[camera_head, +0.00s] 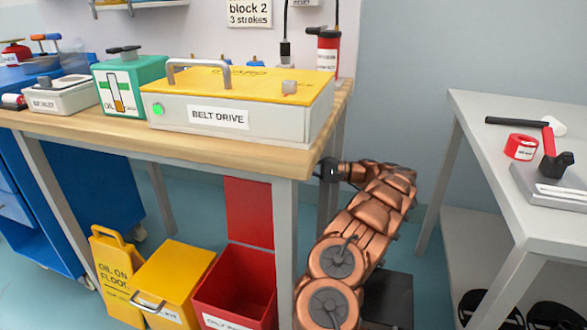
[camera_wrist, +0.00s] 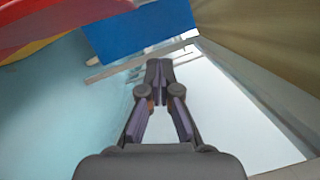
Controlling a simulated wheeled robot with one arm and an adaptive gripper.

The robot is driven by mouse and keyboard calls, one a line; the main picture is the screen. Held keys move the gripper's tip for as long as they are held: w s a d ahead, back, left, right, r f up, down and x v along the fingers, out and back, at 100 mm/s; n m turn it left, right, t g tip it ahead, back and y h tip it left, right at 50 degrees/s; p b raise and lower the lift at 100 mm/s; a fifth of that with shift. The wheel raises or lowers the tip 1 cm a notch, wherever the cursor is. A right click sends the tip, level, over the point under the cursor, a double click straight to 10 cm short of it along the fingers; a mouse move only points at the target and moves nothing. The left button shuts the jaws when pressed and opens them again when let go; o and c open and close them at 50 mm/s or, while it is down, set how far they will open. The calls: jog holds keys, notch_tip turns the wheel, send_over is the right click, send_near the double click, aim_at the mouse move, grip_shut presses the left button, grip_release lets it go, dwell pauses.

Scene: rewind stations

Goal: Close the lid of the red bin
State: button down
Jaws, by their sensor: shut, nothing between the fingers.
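The red bin (camera_head: 213,312) stands on the floor under the front of the wooden workbench. Its red lid (camera_head: 249,211) stands upright behind the opening, so the bin is open. My gripper (camera_head: 326,171) is to the right of the lid, just below the bench top's right corner and beside a grey bench leg. It is apart from the lid. In the wrist view my gripper (camera_wrist: 159,72) is shut and empty. A red surface (camera_wrist: 70,18) shows at that view's upper left; I cannot tell whether it is lid or bin.
A grey bench leg (camera_head: 285,235) stands between my arm and the bin. A yellow box (camera_head: 172,280) and a yellow floor sign (camera_head: 113,272) are left of the bin. The belt drive (camera_head: 230,119) sits on the bench. A grey table (camera_head: 490,140) is at right.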

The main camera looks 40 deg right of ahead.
jog(key=w+a+r+b, duration=0.2)
jog(key=w+a+b, duration=0.2)
jog(key=a, duration=0.5)
jog(key=shift+w+a+b, duration=0.15)
jog(key=shift+b, duration=0.4)
